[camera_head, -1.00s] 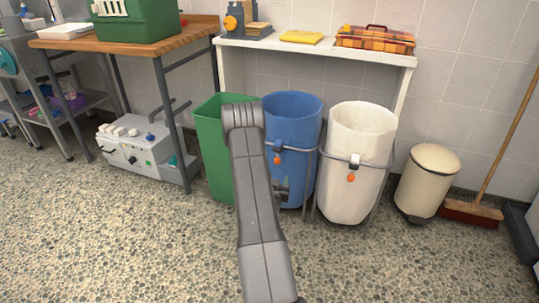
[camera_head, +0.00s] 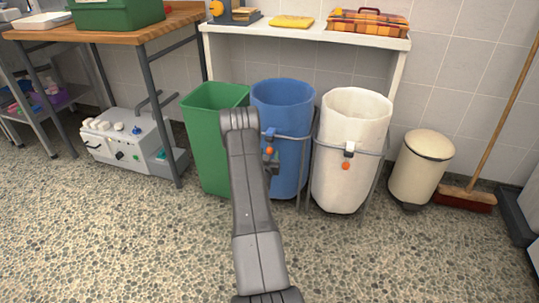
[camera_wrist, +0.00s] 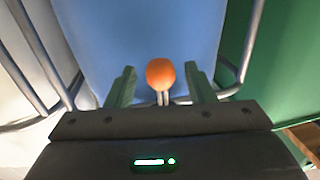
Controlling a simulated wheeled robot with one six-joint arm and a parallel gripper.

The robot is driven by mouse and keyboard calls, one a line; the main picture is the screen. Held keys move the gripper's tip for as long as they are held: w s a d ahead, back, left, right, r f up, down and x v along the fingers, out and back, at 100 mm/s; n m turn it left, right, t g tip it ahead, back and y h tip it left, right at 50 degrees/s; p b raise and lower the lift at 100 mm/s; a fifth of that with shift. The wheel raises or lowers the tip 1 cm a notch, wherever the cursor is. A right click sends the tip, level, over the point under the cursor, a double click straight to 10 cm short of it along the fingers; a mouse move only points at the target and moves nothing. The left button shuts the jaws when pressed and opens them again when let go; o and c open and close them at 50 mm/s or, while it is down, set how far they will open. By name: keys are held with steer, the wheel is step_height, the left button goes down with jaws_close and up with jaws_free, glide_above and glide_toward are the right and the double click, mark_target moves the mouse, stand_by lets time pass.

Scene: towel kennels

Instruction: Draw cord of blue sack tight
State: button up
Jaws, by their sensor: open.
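The blue sack (camera_head: 291,170) stands open in a grey tube frame between the green bin and the white sack. A cord with an orange ball (camera_head: 269,150) hangs at its front below a blue clip (camera_head: 269,134). My gripper (camera_head: 271,165) is at the sack's front, partly hidden by my arm. In the wrist view the orange ball (camera_wrist: 160,72) sits between the two green fingers of my open gripper (camera_wrist: 161,85), with gaps on both sides. Two pale cord strands run down from the ball. The blue sack (camera_wrist: 140,30) fills the background.
A green bin (camera_head: 203,140) stands left of the blue sack. A white sack (camera_head: 345,185) with its own orange ball stands right, beside a cream pedal bin (camera_head: 420,175). A white shelf (camera_head: 380,42) is above. The speckled floor in front is clear.

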steer(key=shift+w+d, duration=0.15)
steer(key=shift+w, duration=0.95)
